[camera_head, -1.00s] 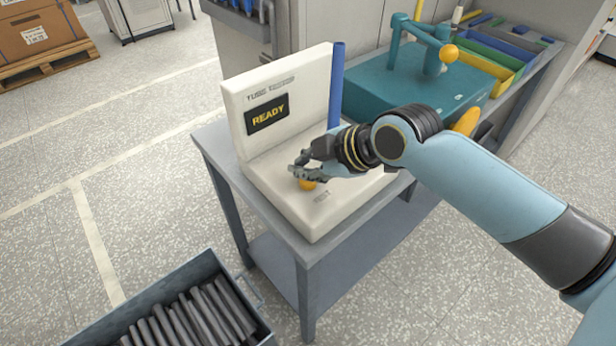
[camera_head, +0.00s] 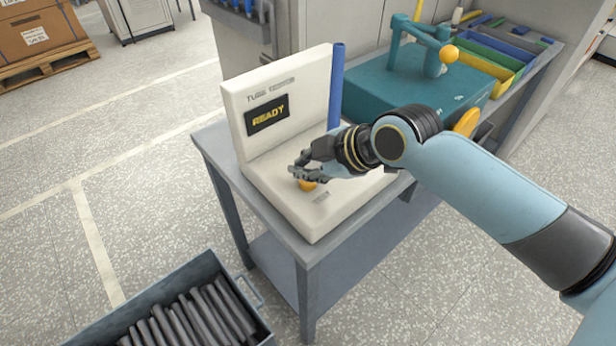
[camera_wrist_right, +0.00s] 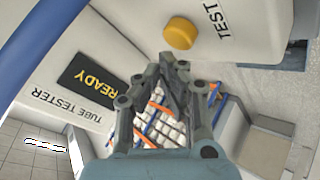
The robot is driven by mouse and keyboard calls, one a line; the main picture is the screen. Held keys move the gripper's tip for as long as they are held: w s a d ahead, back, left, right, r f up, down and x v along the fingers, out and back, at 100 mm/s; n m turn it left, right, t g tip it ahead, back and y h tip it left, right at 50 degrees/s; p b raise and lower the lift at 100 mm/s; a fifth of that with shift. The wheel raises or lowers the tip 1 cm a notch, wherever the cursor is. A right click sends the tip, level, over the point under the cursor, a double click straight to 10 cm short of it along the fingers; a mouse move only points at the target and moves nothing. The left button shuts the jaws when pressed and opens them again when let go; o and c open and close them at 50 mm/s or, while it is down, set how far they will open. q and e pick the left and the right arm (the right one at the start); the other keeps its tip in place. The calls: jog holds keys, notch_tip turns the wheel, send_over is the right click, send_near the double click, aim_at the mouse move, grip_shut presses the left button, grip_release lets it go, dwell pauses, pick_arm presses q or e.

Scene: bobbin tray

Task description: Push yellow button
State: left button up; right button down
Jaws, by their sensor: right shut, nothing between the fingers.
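The yellow button (camera_head: 308,185) sits on the flat front base of the white tube tester (camera_head: 277,195), beside the word TEST. In the right wrist view the yellow button (camera_wrist_right: 180,33) shows whole, just beyond the fingertips. My right gripper (camera_head: 297,171) is shut and empty, just above the button and partly covering it in the head view. In the wrist view the right gripper's fingertips (camera_wrist_right: 170,62) are together, near the button's edge. I cannot tell whether they touch it. The tester's display (camera_head: 267,114) reads READY. My left gripper is not in view.
A blue tube (camera_head: 337,85) stands upright at the tester's right side. A teal machine with a ball-ended lever (camera_head: 415,85) is behind my right arm. A bin of dark tubes (camera_head: 235,283) stands at the lower left.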

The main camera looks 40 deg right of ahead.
aim_at(306, 182)
jog(key=shift+f, duration=0.1)
jog(key=shift+f, duration=0.3)
jog(key=shift+f+b, duration=0.5)
jog(key=shift+f, duration=0.1)
dwell(0.7)
jog(key=shift+r, duration=0.1)
jog(key=shift+r+p, duration=0.9)
jog(key=shift+p, duration=0.1)
notch_tip(306, 182, up, 5)
jog(key=p, duration=0.5)
jog(key=shift+r, duration=0.1)
dwell(0.5)
